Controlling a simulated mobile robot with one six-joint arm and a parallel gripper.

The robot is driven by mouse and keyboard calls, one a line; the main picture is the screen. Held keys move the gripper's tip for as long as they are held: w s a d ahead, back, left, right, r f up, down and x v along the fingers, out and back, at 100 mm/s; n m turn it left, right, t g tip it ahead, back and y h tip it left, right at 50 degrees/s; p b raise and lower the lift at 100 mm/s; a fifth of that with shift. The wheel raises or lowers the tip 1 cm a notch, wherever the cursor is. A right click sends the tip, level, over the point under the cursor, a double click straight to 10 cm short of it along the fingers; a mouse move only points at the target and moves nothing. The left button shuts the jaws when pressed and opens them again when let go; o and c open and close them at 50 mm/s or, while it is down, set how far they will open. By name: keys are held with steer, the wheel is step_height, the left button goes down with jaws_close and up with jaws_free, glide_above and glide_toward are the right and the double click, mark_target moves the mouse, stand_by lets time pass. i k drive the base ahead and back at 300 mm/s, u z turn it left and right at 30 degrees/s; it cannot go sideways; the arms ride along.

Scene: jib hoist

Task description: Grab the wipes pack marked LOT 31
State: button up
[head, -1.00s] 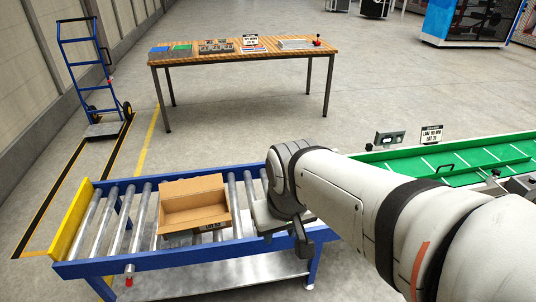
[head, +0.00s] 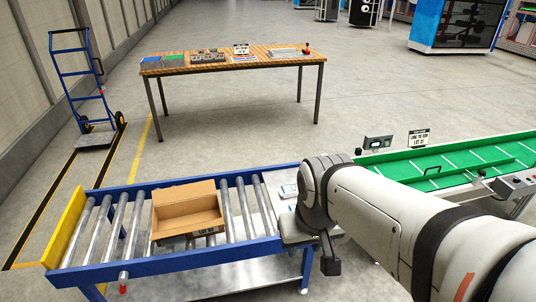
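Small white packs with teal marks (head: 288,190) lie at the right end of the roller conveyor, partly hidden behind my arm. Their print is too small to read, so I cannot tell which is LOT 31. My gripper (head: 330,262) hangs at the conveyor's right end, in front of and to the right of these packs. Its fingers are dark and seen from behind the wrist; I cannot tell whether they are open or shut. A sign (head: 419,138) behind the green conveyor carries a line and a lot number, its last digits unclear.
An open cardboard box (head: 187,225) stands on the roller conveyor (head: 110,258). A green belt with white dividers (head: 400,168) lies to the right, with a grey control box (head: 378,142) behind it. A wooden table (head: 200,68) and a blue hand truck (head: 75,80) stand farther back.

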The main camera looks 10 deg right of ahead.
mark_target(289, 190)
steer(key=u, duration=0.05)
steer(key=i, duration=1)
steer(key=z, duration=0.05)
